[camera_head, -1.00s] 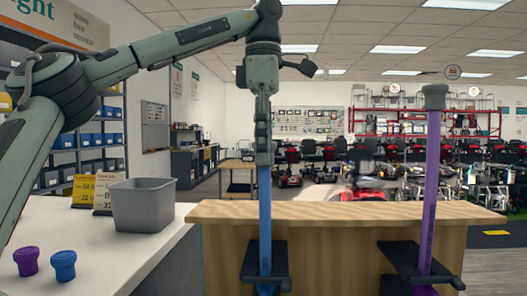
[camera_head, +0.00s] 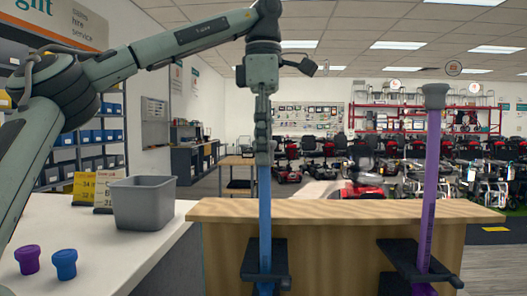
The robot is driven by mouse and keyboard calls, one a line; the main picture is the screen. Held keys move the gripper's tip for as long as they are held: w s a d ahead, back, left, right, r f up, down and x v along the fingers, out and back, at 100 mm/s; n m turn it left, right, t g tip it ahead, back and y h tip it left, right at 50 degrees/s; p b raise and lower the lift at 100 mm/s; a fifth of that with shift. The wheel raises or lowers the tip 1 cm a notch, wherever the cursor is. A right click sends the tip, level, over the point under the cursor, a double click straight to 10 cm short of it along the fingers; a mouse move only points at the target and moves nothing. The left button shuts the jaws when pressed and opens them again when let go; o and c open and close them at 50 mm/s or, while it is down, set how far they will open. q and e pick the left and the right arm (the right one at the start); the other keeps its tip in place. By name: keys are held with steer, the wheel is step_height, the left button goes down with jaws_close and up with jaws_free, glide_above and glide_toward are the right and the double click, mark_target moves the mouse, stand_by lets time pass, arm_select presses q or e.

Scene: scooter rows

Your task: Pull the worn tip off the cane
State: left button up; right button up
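A blue cane (camera_head: 265,210) stands upright in a dark holder (camera_head: 264,262) on the front of a wooden counter. My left gripper (camera_head: 264,152) points straight down at the cane's top end. Its fingers are seen edge-on and cover the top of the cane, so the tip there is largely hidden. I cannot tell how tightly the fingers close. A purple cane (camera_head: 429,190) stands in another dark holder (camera_head: 418,264) to the right, with a flared grey tip (camera_head: 435,95) on top. My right gripper is not in view.
A grey bin (camera_head: 142,203) stands on the white counter (camera_head: 95,250) at left. A purple tip (camera_head: 27,260) and a blue tip (camera_head: 64,264) sit near its front. Yellow price signs (camera_head: 84,188) are behind. The wooden counter top (camera_head: 340,211) is clear.

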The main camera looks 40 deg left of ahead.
arm_select(q)
jaws_close()
stand_by(0.3)
steer(key=shift+r+p, duration=0.5)
steer(key=shift+r, duration=2.5)
steer(key=shift+d+r, duration=0.1)
